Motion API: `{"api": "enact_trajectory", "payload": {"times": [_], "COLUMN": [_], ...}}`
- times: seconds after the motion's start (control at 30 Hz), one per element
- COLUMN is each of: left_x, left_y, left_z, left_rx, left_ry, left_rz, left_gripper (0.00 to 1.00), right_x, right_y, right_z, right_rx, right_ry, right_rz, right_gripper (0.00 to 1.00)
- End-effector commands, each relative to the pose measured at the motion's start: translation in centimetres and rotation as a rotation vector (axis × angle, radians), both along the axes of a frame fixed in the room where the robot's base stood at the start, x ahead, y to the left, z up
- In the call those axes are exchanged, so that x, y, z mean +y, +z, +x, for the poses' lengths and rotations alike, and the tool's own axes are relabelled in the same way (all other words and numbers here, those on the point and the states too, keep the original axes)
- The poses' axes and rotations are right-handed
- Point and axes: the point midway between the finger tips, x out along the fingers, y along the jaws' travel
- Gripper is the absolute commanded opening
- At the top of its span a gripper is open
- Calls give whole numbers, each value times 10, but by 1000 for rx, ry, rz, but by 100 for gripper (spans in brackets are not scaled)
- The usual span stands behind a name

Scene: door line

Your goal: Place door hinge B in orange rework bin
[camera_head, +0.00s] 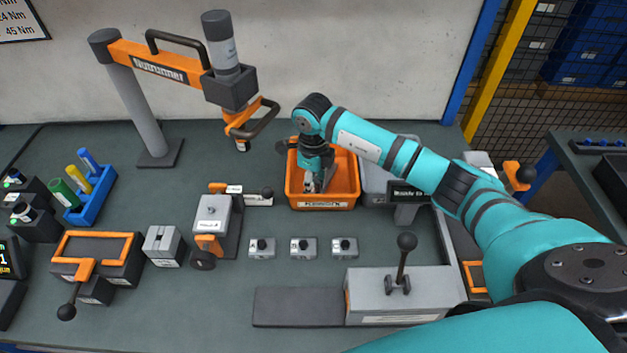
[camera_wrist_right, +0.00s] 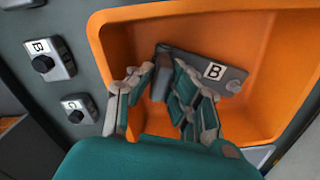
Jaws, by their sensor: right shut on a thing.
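The orange rework bin (camera_head: 346,190) stands mid-table in the head view, and its orange wall also fills much of the right wrist view (camera_wrist_right: 270,60). My right gripper (camera_head: 314,184) reaches down into it. In the right wrist view, door hinge B (camera_wrist_right: 232,82), a grey plate with a white "B" label and a darker barrel, lies between and beyond the fingers of that gripper (camera_wrist_right: 160,88). The gripper is shut on the hinge, inside the bin's outline. Whether the hinge touches the bin floor cannot be told. My left gripper is not in view.
Three small grey blocks with black knobs (camera_head: 303,247) stand in front of the bin. A grey clamp fixture (camera_head: 211,220) is left of it, and a grey box with a lever (camera_head: 400,292) is in front right. An orange-armed tool stand (camera_head: 160,65) rises behind left.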

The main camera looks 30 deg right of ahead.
Motion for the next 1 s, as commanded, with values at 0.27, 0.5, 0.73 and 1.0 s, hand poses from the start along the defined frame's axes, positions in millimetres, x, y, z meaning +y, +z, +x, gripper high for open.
{"api": "enact_trajectory", "payload": {"times": [0.27, 0.5, 0.73, 1.0], "left_x": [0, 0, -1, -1], "left_y": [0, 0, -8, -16], "left_z": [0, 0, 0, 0], "left_rx": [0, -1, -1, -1], "left_ry": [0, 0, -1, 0], "left_rz": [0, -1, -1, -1], "left_gripper": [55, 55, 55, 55], "right_x": [0, 0, -1, 0], "right_y": [-1, 0, 27, 67], "right_z": [-1, -1, 0, 0], "right_rx": [3, 1, -3, 0], "right_ry": [-1, -1, 0, -2], "right_rz": [-1, -1, -2, -1], "right_gripper": [38, 38, 38, 38]}}
